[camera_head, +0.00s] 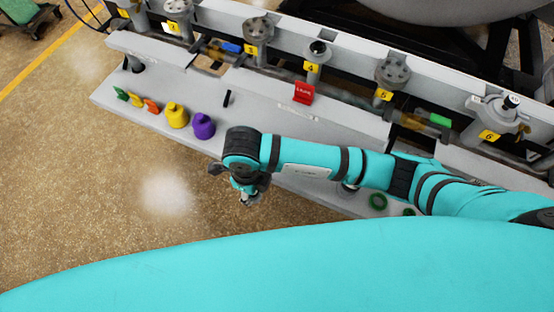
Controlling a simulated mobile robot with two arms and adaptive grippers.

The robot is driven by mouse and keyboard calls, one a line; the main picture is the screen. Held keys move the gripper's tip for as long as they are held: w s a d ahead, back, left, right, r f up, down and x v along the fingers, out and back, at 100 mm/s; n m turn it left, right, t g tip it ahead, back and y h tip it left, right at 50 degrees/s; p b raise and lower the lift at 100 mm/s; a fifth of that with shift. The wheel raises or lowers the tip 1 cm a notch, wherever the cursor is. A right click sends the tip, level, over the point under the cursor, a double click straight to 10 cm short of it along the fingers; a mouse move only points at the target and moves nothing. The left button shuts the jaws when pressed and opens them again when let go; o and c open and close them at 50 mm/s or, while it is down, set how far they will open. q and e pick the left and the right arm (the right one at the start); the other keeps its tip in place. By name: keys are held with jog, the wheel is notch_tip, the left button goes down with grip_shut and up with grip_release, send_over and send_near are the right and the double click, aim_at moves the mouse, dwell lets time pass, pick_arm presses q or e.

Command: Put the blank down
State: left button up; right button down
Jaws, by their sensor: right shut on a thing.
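My right arm reaches in from the right, and my right gripper (246,197) hangs below its wrist, just off the front edge of the grey bench (268,108). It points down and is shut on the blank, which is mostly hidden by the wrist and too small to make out. The gripper appears over the brown floor side of the bench edge. My left gripper is not in view.
Purple (203,126) and yellow (176,115) weight-like pieces and smaller coloured pieces stand at the bench's left. Numbered stations line the back.

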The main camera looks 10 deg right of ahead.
jog(key=w+d+p, duration=0.1)
jog(key=w+d, duration=0.1)
jog(key=d, duration=0.2)
jog(key=w+d+f+p, duration=0.1)
jog(key=w+d, duration=0.1)
jog(key=d, duration=0.3)
jog(key=w+d+p, duration=0.1)
jog(key=w+d, duration=0.2)
jog(key=d, duration=0.2)
jog(key=shift+w+f, duration=0.1)
jog(key=shift+f, duration=0.1)
notch_tip(320, 180, down, 3)
jog(key=shift+r+p, duration=0.1)
jog(key=shift+p, duration=0.35)
jog(key=shift+f, duration=0.4)
jog(key=shift+f, duration=0.15)
jog(key=c, duration=1)
grip_release()
